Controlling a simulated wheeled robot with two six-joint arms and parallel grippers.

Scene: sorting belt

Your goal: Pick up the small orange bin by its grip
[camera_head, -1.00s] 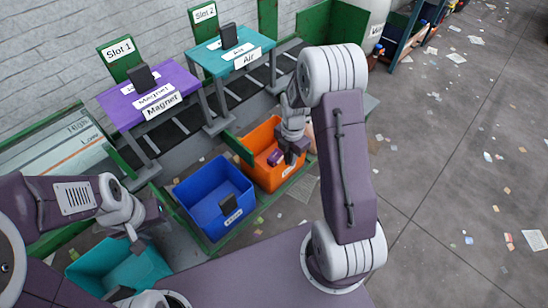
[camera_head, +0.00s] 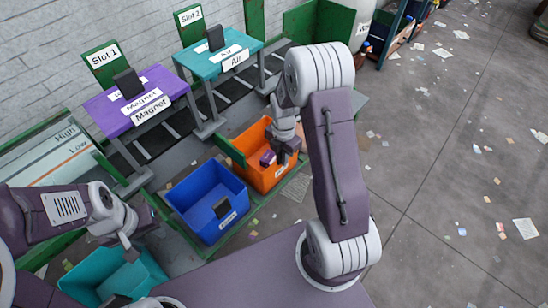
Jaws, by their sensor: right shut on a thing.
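The small orange bin (camera_head: 262,176) stands on the green-edged rack at the right end of the bin row, with a small purple item (camera_head: 267,158) inside it. My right gripper (camera_head: 286,157) is at the right side of the orange bin and is shut on the bin's grip, which the fingers mostly hide. My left gripper (camera_head: 136,250) hangs above the teal bin at the lower left; its fingers are too small and dark to tell whether they are open.
A blue bin (camera_head: 182,197) stands left of the orange one, and a teal bin (camera_head: 148,272) is at the lower left. Behind are a purple Magnet table (camera_head: 112,120) and a teal Air table (camera_head: 194,64). Litter lies on the open floor (camera_head: 440,180) at right.

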